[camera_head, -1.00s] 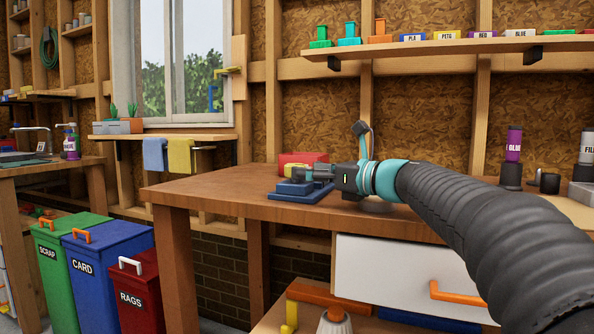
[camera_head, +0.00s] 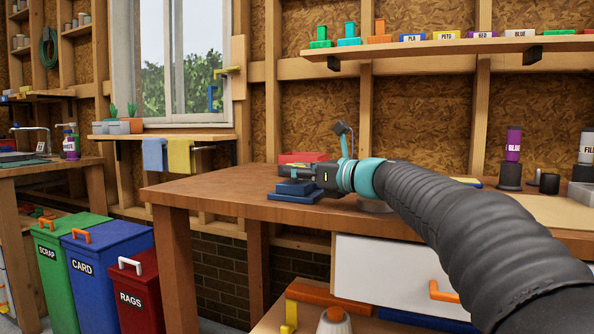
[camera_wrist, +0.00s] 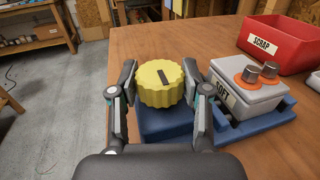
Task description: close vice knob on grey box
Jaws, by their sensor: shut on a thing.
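The yellow ribbed knob (camera_wrist: 159,84) with a dark mark on its face sits at the near end of the blue vice (camera_wrist: 168,122) in the wrist view. My gripper (camera_wrist: 160,88) has one finger on each side of the knob and is shut on it. The grey box (camera_wrist: 254,99) sits on the blue vice to the right, with two metal posts in orange rings and a label partly hidden by my finger. In the head view the blue vice (camera_head: 298,193) stands on the bench, with my gripper (camera_head: 288,172) at it; the knob is hidden there.
A red SCRAP box (camera_wrist: 280,42) stands on the wooden bench (camera_wrist: 135,40) behind the grey box. The bench edge is close on the left of the knob, with open floor (camera_wrist: 60,125) beyond. A white drawer (camera_head: 390,275) is below the bench.

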